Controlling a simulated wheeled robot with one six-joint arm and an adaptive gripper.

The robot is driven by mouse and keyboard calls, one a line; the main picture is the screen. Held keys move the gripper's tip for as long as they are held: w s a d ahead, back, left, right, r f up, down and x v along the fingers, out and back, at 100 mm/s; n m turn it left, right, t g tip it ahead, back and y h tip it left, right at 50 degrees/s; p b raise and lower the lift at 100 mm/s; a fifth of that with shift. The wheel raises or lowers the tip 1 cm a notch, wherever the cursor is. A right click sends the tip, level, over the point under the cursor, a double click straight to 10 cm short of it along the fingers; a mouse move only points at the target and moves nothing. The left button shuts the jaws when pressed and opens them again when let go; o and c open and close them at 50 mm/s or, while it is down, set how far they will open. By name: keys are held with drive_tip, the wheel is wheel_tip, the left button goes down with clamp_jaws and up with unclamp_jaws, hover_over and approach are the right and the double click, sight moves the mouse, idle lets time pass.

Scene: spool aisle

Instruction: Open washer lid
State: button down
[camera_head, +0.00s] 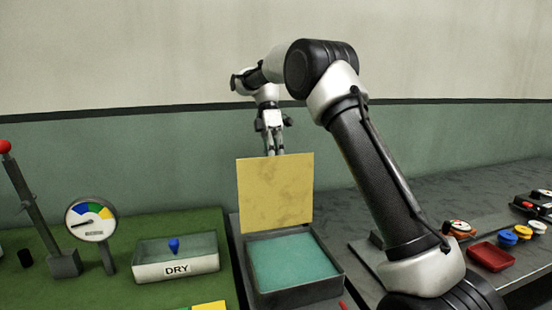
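The yellow washer lid (275,192) stands about upright at the back of a dark grey box (300,294). The box is open at the top, and its teal inside (293,262) shows. My gripper (275,152) points down at the lid's top edge, above and seemingly behind it. The fingertips are partly hidden by the lid. I cannot tell whether they touch it, or how wide the fingers are apart.
Left, on a green surface, are a box marked DRY (177,268) with a blue knob, a round gauge (91,220) and a red-tipped lever (35,205). Right are a red tray (491,257) and several small coloured spools (507,238). A wall stands behind.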

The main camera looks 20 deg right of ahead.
drive_tip(key=shift+d+f, duration=0.2)
drive_tip(key=c, duration=1.5)
unclamp_jaws()
drive_tip(key=shift+o, duration=0.2)
drive_tip(key=shift+r, duration=0.1)
drive_tip(key=shift+r, duration=0.1)
